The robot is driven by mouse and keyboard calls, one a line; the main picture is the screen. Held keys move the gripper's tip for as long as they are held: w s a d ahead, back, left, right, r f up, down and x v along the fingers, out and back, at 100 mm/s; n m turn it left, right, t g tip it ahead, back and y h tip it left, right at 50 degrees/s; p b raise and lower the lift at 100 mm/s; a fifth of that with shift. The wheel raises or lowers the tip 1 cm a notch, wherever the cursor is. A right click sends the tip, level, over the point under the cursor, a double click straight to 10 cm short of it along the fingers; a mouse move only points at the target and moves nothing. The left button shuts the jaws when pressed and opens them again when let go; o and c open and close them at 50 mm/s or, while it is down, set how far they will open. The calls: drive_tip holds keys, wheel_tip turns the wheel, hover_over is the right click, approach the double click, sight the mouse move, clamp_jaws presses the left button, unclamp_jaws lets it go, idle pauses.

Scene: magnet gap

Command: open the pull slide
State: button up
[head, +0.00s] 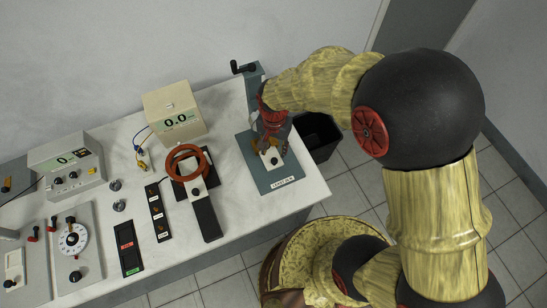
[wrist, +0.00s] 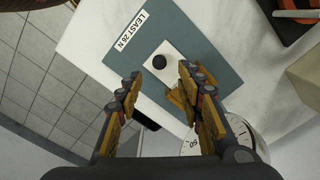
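A teal plate (head: 264,180) at the right end of the table carries a white block (head: 271,158) with a round black knob, which looks like the pull slide. In the wrist view the plate (wrist: 205,55) bears a label reading "LEAST 26 N", and the black knob (wrist: 159,62) stands on the white block. My gripper (wrist: 160,77) is open, its two fingers apart on either side of the knob in the picture. A yellow-brown piece (wrist: 178,101) lies beside the block, partly hidden by the right finger.
A round white dial (wrist: 250,138) is near the plate. An orange ring (head: 187,163) on a dark stand and a box meter reading 0.0 (head: 174,114) stand to the left. A black bin (head: 317,136) is past the table's right edge. The table's front right corner is clear.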

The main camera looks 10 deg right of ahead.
sight(274, 160)
wheel_tip(274, 160, down, 7)
drive_tip(key=shift+f+b, duration=0.1)
drive_tip(key=shift+b, duration=0.5)
drive_tip(key=shift+c, duration=0.4)
clamp_jaws()
